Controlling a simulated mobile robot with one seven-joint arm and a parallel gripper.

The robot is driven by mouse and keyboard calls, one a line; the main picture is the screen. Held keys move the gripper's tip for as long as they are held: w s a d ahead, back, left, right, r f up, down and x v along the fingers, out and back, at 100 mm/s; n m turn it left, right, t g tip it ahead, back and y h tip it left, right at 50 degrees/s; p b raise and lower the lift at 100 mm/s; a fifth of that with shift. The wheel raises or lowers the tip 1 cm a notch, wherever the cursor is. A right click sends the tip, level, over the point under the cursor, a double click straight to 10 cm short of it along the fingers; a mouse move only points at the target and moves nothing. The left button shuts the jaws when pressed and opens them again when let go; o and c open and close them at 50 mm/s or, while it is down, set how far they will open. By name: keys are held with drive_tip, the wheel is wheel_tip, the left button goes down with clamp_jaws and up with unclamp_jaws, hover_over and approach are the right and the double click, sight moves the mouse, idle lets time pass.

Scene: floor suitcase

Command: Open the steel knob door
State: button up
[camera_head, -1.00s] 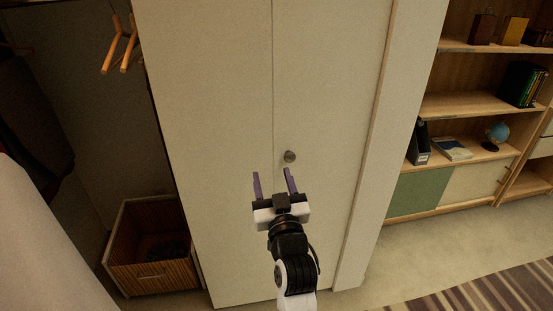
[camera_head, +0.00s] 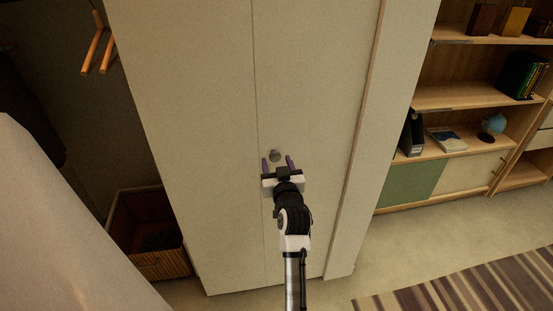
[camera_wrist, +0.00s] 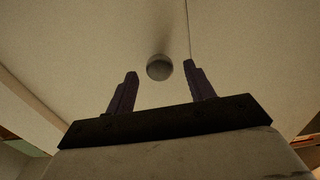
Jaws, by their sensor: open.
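The steel knob (camera_head: 275,156) is a round grey knob on the pale cabinet door (camera_head: 310,110), close to the seam between the two door panels. The door is shut. My gripper (camera_head: 278,162) is open, with its purple fingers pointing at the door on either side of the knob's lower edge. In the wrist view the knob (camera_wrist: 159,67) shows just beyond the fingertips, between my two fingers (camera_wrist: 161,78). The fingers are apart from each other and nothing is held. Whether a fingertip touches the door cannot be told.
On the left is an open wardrobe with wooden hangers (camera_head: 98,45) and a wooden crate (camera_head: 150,235) on the floor. On the right stands a wooden shelf (camera_head: 455,97) with books and a globe (camera_head: 493,125). A striped rug (camera_head: 470,290) lies at lower right; carpet near it is clear.

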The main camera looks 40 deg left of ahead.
drive_tip(key=shift+w+a, duration=0.4)
clamp_jaws()
